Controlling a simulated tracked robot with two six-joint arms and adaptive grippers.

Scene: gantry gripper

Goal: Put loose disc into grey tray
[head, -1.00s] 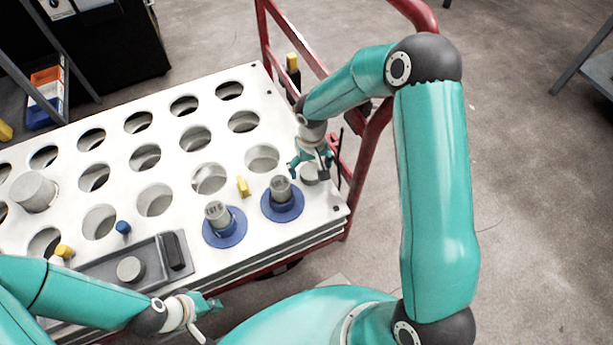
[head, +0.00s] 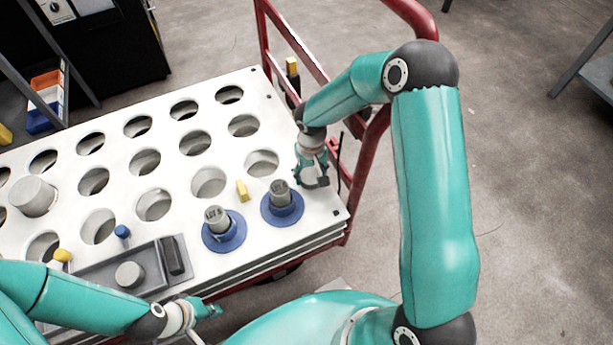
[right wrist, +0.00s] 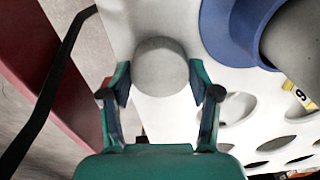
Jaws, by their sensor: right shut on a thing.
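The loose grey disc (right wrist: 161,66) lies on the white perforated top near its right edge. In the head view my right gripper (head: 314,181) mostly covers it. My right gripper (right wrist: 160,82) is shut on the disc, with one finger on each side of it. The grey tray (head: 92,279) is at the front left of the top. It holds another grey disc (head: 130,274) and a black block (head: 174,256). My left gripper (head: 208,312) is low in front of the cart, right of the tray; its finger opening is unclear.
Two grey cylinders in blue flanged rings (head: 222,231) (head: 283,203) stand between the tray and my right gripper. A yellow block (head: 242,191), a blue peg (head: 122,232) and a yellow peg (head: 63,255) stick up. A red cart rail (head: 361,160) runs close by the right gripper.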

